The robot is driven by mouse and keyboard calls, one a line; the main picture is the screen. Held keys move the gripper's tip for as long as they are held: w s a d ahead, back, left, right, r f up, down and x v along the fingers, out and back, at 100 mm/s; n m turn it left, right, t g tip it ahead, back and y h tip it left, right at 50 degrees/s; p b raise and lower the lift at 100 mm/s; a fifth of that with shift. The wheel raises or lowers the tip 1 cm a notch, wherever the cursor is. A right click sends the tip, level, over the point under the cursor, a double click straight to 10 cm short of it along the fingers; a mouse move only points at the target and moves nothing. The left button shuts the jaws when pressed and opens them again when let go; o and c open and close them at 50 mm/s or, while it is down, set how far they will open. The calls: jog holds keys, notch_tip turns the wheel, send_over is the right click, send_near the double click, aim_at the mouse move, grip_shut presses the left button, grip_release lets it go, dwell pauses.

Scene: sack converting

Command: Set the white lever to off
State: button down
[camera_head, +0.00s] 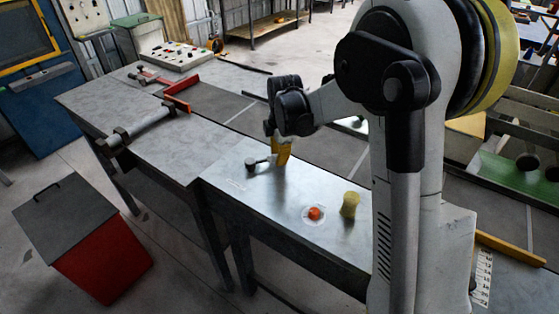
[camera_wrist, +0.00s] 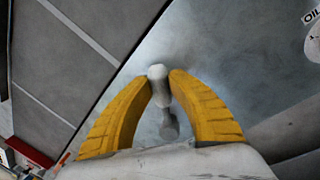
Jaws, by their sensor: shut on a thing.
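The white lever (camera_wrist: 158,78) stands between my two yellow fingers in the wrist view. Its pale rounded end is at the fingertips, and a grey stem runs down the picture to a rounded part. My gripper (camera_wrist: 161,84) is shut on the lever, with a finger on each side. In the head view my gripper (camera_head: 281,157) is low over the metal bench top (camera_head: 275,195). A dark rounded knob on a short bar (camera_head: 252,166) shows just left of the fingers; I cannot tell whether it is part of the lever. The fingers hide part of it.
An orange button (camera_head: 315,213) on a pale round plate and a yellow block (camera_head: 349,204) are on the bench, nearer the camera. A metal bar (camera_head: 143,125) and a red bracket (camera_head: 180,92) lie farther left. A red bin (camera_head: 103,262) stands on the floor.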

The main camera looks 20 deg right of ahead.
jog(key=shift+w+a+n+y, duration=0.2)
jog(key=shift+w+n+y, duration=0.1)
jog(key=shift+w+n, duration=1.3)
jog(key=shift+s+n, duration=0.15)
jog(key=shift+n, duration=0.15)
jog(key=c, duration=1.2)
grip_release()
jog(key=shift+c, duration=0.2)
notch_tip(320, 180, up, 12)
jog(key=s, duration=0.2)
jog(key=shift+d, duration=0.3)
jog(key=shift+s+f, duration=0.1)
jog(key=shift+s, duration=0.1)
